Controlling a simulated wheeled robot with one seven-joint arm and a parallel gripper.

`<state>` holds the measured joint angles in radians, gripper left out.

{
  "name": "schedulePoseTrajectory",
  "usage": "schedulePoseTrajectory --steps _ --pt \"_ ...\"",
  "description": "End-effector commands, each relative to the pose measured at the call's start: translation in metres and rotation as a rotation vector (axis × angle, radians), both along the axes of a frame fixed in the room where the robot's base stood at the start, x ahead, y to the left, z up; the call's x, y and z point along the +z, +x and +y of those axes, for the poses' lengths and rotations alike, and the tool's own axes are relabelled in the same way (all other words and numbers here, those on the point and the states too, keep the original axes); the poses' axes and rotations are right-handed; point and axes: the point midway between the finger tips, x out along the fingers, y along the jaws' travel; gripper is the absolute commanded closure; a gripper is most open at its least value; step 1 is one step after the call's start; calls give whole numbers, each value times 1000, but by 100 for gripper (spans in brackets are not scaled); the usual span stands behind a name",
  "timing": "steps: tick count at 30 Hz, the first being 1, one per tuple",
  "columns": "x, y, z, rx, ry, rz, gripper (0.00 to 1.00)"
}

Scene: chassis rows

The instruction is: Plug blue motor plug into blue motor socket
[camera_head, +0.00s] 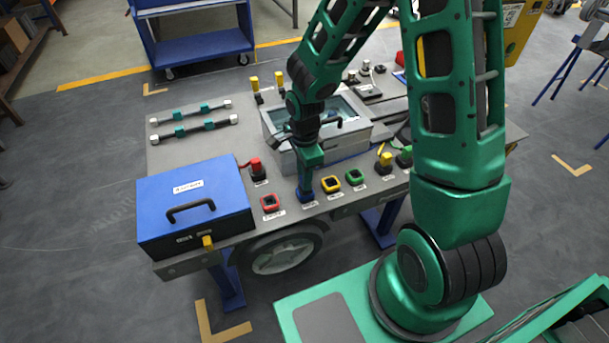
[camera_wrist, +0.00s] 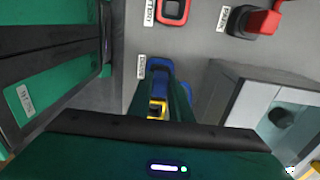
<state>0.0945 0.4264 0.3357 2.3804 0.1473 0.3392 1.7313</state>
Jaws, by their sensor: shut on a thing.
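My gripper (camera_head: 308,180) points down at the front edge of the grey table, between the red and yellow sockets. It is shut on the blue motor plug (camera_wrist: 157,88), which shows blue with a yellow part between the fingers in the wrist view. The blue motor socket (camera_head: 306,197) is right below my fingertips, beside a small white label (camera_wrist: 141,67). The fingers and plug cover most of the socket. The plug is at the socket, but I cannot tell whether it is seated in it or just above.
A red socket (camera_head: 269,202) is to the left; yellow (camera_head: 331,184) and green (camera_head: 355,177) sockets are to the right. A red plug (camera_head: 256,166) stands behind. A blue case (camera_head: 188,203) fills the left corner. A grey lidded box (camera_head: 342,141) stands close behind my gripper.

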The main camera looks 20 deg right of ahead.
Motion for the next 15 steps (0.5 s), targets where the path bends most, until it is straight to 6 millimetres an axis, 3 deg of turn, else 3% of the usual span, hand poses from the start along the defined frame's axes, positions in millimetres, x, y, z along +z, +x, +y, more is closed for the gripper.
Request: schedulePoseTrajectory --steps 15 --pt "-11 0 0 0 0 1 100"
